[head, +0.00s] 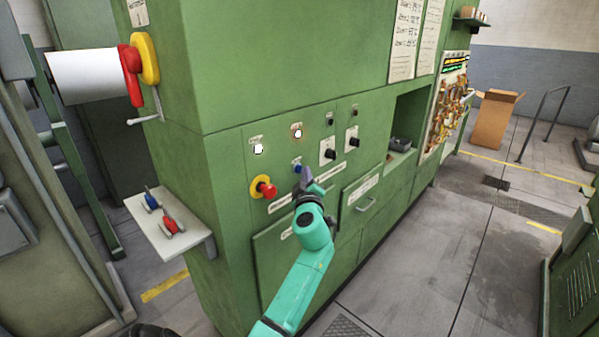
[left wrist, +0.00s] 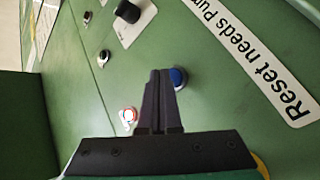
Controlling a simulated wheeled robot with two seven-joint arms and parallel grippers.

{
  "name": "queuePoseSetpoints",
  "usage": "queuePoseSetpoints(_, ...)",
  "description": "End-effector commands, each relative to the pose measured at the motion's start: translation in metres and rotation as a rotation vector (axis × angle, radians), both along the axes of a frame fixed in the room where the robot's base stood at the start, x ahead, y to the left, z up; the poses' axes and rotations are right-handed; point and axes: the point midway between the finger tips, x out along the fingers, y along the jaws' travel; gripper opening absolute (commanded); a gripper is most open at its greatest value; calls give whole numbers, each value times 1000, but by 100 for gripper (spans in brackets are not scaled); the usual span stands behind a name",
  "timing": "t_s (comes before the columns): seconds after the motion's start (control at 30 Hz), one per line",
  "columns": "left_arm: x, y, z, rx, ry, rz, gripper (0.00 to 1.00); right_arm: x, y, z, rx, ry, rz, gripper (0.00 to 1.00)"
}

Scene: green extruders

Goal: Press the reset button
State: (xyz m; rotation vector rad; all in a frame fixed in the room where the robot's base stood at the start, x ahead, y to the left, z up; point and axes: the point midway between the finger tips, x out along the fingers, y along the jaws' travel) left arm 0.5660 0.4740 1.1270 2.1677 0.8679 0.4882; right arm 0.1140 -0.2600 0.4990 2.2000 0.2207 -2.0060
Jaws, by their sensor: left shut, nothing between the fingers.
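The blue button (head: 297,168) is on the green machine's front panel, below a lit white indicator. In the left wrist view the blue button (left wrist: 178,77) shows just right of my fingertips, partly hidden by them. The closed fingers (left wrist: 158,76) also show in the left wrist view. I cannot tell whether they touch the button. My right gripper is not in view.
A red emergency stop on a yellow base (head: 263,187) sits left of the button. Black knobs (head: 329,154) are to the right. A shelf with red and blue clamps (head: 162,219) juts out at left. A cardboard box (head: 494,120) stands on the floor at back right.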

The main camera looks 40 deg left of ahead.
Motion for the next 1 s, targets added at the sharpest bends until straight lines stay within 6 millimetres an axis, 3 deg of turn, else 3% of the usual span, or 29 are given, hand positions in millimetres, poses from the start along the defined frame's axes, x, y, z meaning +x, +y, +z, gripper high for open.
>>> queuePoseSetpoints(1.0,-1,11,-1,0,0,1,0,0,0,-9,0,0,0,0)
